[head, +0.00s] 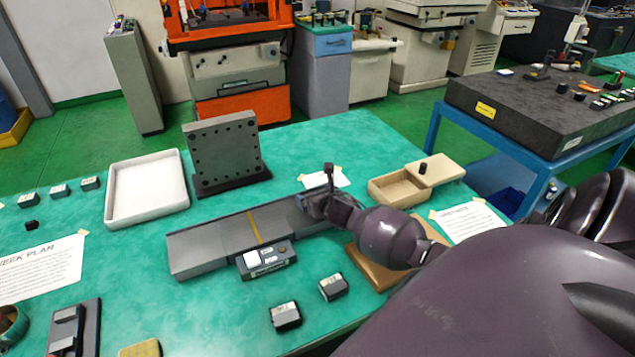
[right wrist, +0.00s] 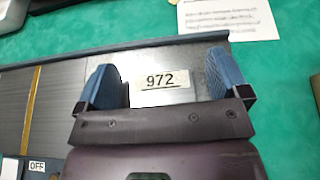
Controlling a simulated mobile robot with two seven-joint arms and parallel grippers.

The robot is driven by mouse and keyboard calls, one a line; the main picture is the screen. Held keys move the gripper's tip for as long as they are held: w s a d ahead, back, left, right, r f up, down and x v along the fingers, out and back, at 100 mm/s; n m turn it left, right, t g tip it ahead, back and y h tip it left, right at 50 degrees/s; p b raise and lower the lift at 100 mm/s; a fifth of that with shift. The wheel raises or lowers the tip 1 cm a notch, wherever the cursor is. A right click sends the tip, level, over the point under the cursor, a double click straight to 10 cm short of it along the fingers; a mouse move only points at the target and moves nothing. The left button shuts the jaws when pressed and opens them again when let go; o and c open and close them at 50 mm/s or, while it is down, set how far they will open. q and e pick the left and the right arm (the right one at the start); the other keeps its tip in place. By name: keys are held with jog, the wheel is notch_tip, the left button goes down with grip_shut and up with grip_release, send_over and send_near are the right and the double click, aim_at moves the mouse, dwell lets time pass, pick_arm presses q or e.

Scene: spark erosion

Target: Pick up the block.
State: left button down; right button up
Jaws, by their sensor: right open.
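My right gripper (head: 312,205) is over the right end of a long grey slab with a yellow stripe (head: 205,247). In the right wrist view the gripper (right wrist: 160,75) is open, its two blue fingers apart with a white "972" label (right wrist: 163,83) on grey metal between them. No separate block shows between the fingers. Small dark blocks with pale tops stand on the green table: one at the front (head: 285,316), one to its right (head: 333,287), and several at the far left (head: 59,190). Which one is the block I cannot tell. My left gripper is not in view.
A switch box (head: 266,260) sits at the slab's front edge. A white tray (head: 146,216) and an upright drilled plate (head: 222,150) stand behind. An open wooden box (head: 395,190) is at the back right. Free green table lies front of the white tray.

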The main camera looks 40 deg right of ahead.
jog(key=shift+c, duration=0.2)
